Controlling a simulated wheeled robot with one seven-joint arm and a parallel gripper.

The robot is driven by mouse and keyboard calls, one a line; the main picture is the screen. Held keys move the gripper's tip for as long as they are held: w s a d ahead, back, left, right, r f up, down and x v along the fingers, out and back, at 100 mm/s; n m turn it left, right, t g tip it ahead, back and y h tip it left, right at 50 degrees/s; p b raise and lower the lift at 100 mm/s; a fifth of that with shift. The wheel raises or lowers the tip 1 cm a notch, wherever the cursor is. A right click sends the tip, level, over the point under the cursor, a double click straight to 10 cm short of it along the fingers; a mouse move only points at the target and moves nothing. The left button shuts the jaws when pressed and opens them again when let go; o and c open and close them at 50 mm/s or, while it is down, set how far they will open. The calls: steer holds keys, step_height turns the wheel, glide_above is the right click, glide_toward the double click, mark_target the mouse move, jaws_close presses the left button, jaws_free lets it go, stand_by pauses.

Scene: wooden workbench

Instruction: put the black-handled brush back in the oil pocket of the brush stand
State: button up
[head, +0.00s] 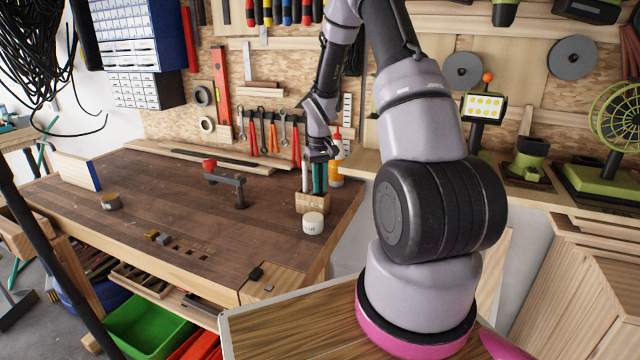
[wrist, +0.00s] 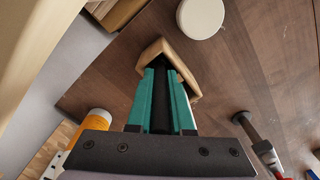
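My gripper (wrist: 162,80) has two teal fingers that point down at the wooden brush stand. The black-handled brush (wrist: 161,105) shows as a dark strip between the fingers, which are closed on it. The brush stand (wrist: 158,48) lies right beyond the fingertips, with part of a dark opening showing; the fingers hide the rest. In the head view my gripper (head: 319,188) is directly above the stand (head: 313,204), near the bench's right end. A thin upright stick (head: 305,177) shows beside the fingers. The brush's lower end is hidden, and I cannot tell which pocket it is over or in.
A white lidded jar (head: 313,224) stands just in front of the stand. An orange bottle (head: 336,172) stands close behind it. A clamp with a red part (head: 225,178) is to the left. The bench's middle is mostly clear.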

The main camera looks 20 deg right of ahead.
steer(key=o, duration=0.3)
steer(key=shift+o, duration=0.2)
steer(key=shift+r, duration=0.1)
step_height(320, 180, up, 12)
steer(key=shift+f, duration=0.1)
steer(key=s+a+r+m+t, duration=0.1)
steer(key=s+a+r+t, duration=0.15)
steer(key=s+r, duration=0.65)
steer(key=s+a+r+m+t, duration=0.2)
steer(key=s+a+r, duration=0.2)
steer(key=s+r, duration=0.6)
steer(key=s+a+r+m+t+y, duration=0.1)
steer(key=s+a+r+t+y, duration=0.1)
steer(key=s+r, duration=0.2)
steer(key=s, duration=0.3)
steer(key=shift+s+a+r+t, duration=0.25)
steer(key=shift+s+a+t, duration=0.1)
